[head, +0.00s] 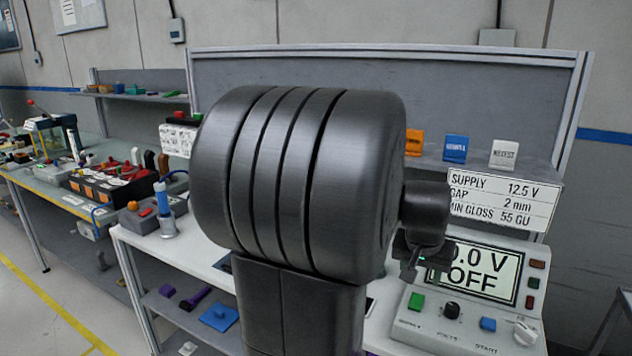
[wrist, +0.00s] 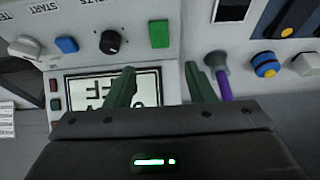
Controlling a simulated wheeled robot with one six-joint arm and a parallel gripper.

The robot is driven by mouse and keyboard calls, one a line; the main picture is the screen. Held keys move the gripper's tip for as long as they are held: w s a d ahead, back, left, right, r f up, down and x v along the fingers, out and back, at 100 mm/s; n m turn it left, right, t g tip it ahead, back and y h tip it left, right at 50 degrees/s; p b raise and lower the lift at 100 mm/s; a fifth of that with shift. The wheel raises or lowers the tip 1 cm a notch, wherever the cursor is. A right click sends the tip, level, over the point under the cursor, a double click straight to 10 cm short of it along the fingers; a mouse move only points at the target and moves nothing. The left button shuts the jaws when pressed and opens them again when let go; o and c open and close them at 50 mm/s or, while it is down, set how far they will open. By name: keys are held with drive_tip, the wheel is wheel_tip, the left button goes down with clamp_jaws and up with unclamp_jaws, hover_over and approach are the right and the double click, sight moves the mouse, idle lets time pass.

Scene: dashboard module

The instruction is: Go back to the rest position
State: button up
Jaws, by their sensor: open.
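My gripper (wrist: 160,86) is open, with its two green fingers apart and nothing between them in the wrist view. It hangs over or in front of the power supply unit (wrist: 84,25), which appears upside down there, with its display (wrist: 148,84) partly hidden behind a finger. In the head view my dark arm fills the middle, and a small part of my gripper (head: 425,258) shows at the left edge of the unit's display (head: 484,272), which reads "OFF". How far it is from the unit is hard to tell.
The unit carries a green button (head: 416,301), a blue button (head: 488,324) and knobs. A label card (head: 503,198) stands behind it. Orange, blue and white blocks sit on the shelf. A purple-handled tool (wrist: 224,85) is close to the right finger. My arm hides the bench's middle.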

sight(417, 297)
drive_tip(key=x, duration=0.9)
drive_tip(key=shift+f, duration=0.35)
drive_tip(key=shift+d+r+p, duration=0.1)
drive_tip(key=shift+p, duration=0.2)
